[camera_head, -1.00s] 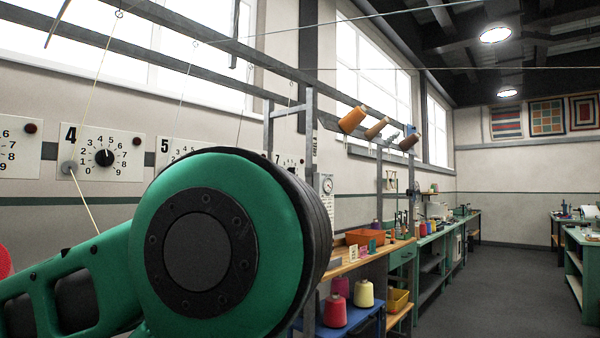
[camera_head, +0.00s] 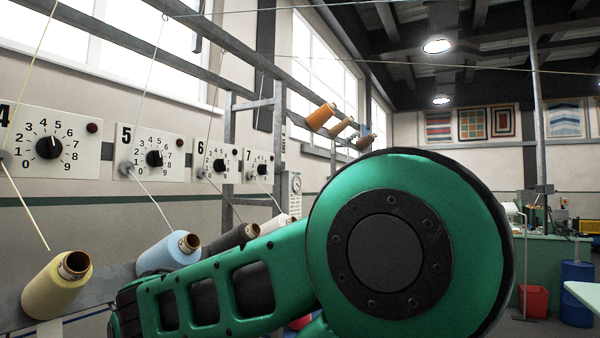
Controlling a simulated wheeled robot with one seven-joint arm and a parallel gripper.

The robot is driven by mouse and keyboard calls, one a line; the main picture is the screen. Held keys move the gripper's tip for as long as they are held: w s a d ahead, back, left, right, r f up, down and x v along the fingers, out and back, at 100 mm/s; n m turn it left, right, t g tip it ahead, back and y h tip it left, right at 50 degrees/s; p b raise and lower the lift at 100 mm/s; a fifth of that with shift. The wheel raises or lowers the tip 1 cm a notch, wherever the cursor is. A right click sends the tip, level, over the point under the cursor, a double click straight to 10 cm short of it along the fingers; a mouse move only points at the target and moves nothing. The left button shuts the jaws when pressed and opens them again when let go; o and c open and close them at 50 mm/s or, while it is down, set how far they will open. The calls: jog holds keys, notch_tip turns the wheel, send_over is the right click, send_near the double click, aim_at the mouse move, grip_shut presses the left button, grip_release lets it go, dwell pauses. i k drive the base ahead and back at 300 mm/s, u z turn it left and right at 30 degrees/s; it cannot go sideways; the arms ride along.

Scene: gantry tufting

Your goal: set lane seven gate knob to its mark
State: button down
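The lane seven panel (camera_head: 254,160) is a white plate marked 7 on the wall, the farthest right of the row. Its black gate knob (camera_head: 262,169) sits in the middle of a number dial; it is too small to read its pointer or any mark. A thread guide and thread show at the panel's left side. My gripper is not in this view; a large green joint and link of my own arm fill the centre and lower right and hide what lies behind them.
Similar panels for lane four (camera_head: 55,140), lane five (camera_head: 150,152) and lane six (camera_head: 217,160) run along the wall. Below them stand a yellow cone (camera_head: 52,290), a blue cone (camera_head: 167,252) and a dark cone (camera_head: 230,245). Threads cross the space before the panels. A red bin (camera_head: 534,301) stands at right.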

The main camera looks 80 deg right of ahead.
aim_at(261, 169)
jog(key=z, duration=3)
jog(key=k, duration=1.2)
jog(key=u, duration=0.75)
jog(key=i, duration=1)
